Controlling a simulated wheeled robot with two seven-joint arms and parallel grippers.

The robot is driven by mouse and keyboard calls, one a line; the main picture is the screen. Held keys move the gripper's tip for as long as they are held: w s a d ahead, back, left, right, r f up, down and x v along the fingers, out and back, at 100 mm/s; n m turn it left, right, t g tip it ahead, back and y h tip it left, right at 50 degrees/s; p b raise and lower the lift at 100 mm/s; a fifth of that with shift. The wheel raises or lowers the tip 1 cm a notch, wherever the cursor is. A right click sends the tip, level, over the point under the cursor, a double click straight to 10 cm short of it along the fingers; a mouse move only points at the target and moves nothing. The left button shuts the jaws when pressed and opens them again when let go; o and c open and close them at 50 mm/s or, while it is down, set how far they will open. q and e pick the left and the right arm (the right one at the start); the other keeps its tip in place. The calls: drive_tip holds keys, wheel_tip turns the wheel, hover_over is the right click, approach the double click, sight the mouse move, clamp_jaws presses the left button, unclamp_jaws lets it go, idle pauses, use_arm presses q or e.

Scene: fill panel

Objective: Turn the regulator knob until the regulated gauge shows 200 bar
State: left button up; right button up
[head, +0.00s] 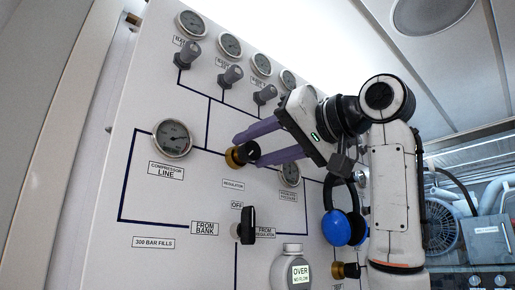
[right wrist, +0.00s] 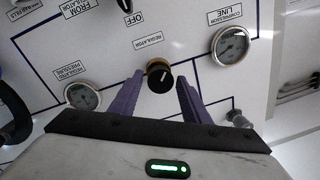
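The regulator knob (head: 240,156) is black with a brass collar, on the white panel. In the right wrist view the knob (right wrist: 159,76) shows a white mark on its face. My right gripper (head: 247,151) is open, its two purple fingers pointing at the panel. In the right wrist view the fingertips (right wrist: 160,78) stand on either side of the knob, with a gap to each. The regulated pressure gauge (head: 290,175) is right of the knob, beside the lower finger; it also shows in the right wrist view (right wrist: 82,96). Its reading is too small to tell. My left gripper is out of view.
The compressor line gauge (head: 172,138) is left of the knob. A black selector handle (head: 246,226) sticks out below it. Several gauges and grey bank valves (head: 187,55) line the panel's top. Blue ear defenders (head: 345,226) hang at the right, close to my right arm.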

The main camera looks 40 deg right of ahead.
drive_tip(key=shift+s, duration=0.1)
drive_tip(key=s+b, duration=0.1)
drive_tip(key=s, duration=0.2)
drive_tip(key=s+d, duration=0.1)
drive_tip(key=s, duration=0.2)
drive_tip(key=s+b, duration=0.1)
drive_tip(key=s, duration=0.3)
drive_tip(key=shift+d+b, duration=0.3)
drive_tip(key=shift+b, duration=0.05)
idle(2.0)
drive_tip(key=w+n+p, duration=0.1)
drive_tip(key=w, duration=0.2)
drive_tip(key=w+a+n+h+p, duration=0.1)
drive_tip(key=w+n, duration=0.1)
drive_tip(key=w, duration=0.2)
drive_tip(key=w+n+p, duration=0.1)
drive_tip(key=w, duration=0.2)
drive_tip(key=shift+w+a+f+h+p, duration=0.2)
drive_tip(key=shift+w+a+h+p, duration=0.1)
drive_tip(key=shift+w+a+p, duration=0.1)
drive_tip(key=shift+s, duration=0.1)
drive_tip(key=shift+c, duration=0.4)
